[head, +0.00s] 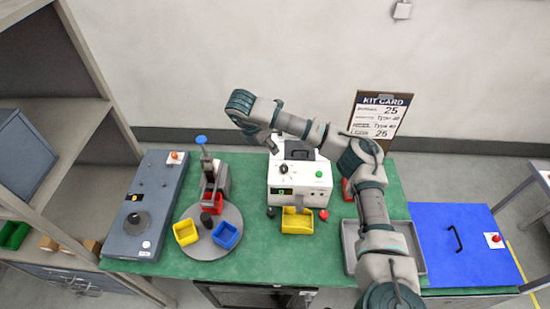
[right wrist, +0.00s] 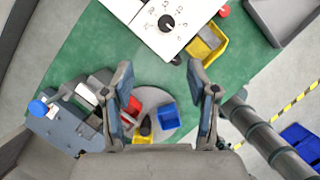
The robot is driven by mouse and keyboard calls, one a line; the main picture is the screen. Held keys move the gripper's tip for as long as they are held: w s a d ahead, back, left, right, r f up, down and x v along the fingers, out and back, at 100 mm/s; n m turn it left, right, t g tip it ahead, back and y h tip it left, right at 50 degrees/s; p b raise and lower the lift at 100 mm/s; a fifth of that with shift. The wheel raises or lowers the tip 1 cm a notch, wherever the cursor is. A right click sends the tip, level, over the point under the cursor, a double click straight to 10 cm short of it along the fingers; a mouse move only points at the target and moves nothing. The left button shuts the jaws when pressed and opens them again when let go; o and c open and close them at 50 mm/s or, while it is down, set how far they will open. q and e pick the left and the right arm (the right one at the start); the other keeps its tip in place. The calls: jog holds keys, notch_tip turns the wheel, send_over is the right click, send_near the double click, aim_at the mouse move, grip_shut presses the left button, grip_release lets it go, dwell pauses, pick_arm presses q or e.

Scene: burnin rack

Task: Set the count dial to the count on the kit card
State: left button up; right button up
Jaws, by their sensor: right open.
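The kit card (head: 380,118) stands behind the bench at the right and shows 25 on its top and bottom lines. My left gripper is not in view.
A yellow bin (head: 297,221) stands in front of the box, with a red button (head: 323,214) beside it. A grey turntable (head: 198,246) carries several small bins. A press with a blue knob (head: 201,140) is behind it. A grey tray (head: 350,247) lies right of the box.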

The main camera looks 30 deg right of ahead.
aim_at(283, 167)
jog(key=p+x, duration=0.1)
jog(key=x, duration=0.4)
jog(key=p+x, duration=0.1)
jog(key=x, duration=0.4)
jog(key=s+p+x, duration=0.1)
jog(key=x, duration=0.3)
jog(key=shift+d+f, duration=0.3)
jog(key=shift+f, duration=0.1)
jog(key=shift+d+f, duration=0.15)
jog(key=shift+f, duration=0.2)
jog(key=shift+s+d+f+p, duration=0.1)
jog(key=shift+f+p, duration=0.2)
jog(key=shift+f, duration=0.25)
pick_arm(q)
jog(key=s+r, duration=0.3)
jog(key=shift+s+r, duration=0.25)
pick_arm(e)
grip_shut()
